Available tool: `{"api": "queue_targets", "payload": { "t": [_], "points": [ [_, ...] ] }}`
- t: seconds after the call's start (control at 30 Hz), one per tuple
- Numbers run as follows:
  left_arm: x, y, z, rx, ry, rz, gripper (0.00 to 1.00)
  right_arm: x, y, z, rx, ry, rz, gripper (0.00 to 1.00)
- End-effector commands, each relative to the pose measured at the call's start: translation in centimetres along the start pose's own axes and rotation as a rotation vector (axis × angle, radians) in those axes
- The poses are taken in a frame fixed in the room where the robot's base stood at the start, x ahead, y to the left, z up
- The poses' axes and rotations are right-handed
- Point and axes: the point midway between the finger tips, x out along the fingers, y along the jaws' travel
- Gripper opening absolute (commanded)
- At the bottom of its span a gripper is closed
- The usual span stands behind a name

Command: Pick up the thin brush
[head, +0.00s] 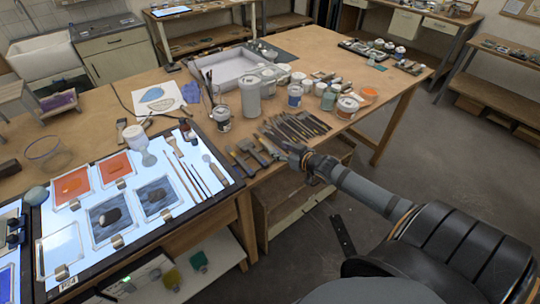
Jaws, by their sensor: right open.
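Several brushes lie on the lit panel (62,243). Among them is a thin dark brush (197,180), lying between a wider light-handled brush (184,176) and a broader brush (216,170). My right gripper (293,150) is at the front edge of the wooden table, to the right of the lit panel and apart from the thin brush. It is small in the picture, open, and beside a row of brushes and tools (292,128). My left gripper is not in view.
Flat brushes (246,156) lie between the panel and my right gripper. A grey tray (222,68) is farther back.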

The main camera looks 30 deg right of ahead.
Motion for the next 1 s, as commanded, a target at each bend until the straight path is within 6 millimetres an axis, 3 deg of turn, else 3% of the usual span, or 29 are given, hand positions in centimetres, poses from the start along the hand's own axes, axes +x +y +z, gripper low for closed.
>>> {"api": "queue_targets", "payload": {
  "t": [0.17,0.27,0.5,0.73,1.0],
  "points": [
    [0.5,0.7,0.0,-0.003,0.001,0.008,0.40,0.6,0.0,0.2,0.002,0.001,0.001,0.47],
    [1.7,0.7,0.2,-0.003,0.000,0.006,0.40,2.1,-0.2,0.8,0.007,0.003,0.000,0.47],
    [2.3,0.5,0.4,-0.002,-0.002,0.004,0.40,5.1,-0.3,0.9,0.003,0.002,0.001,0.47],
    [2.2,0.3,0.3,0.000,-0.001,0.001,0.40,5.2,-0.3,0.9,0.000,-0.001,-0.001,0.47],
    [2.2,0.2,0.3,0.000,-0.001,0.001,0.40,5.2,-0.3,0.9,0.000,0.000,0.000,0.12]
  ]
}}
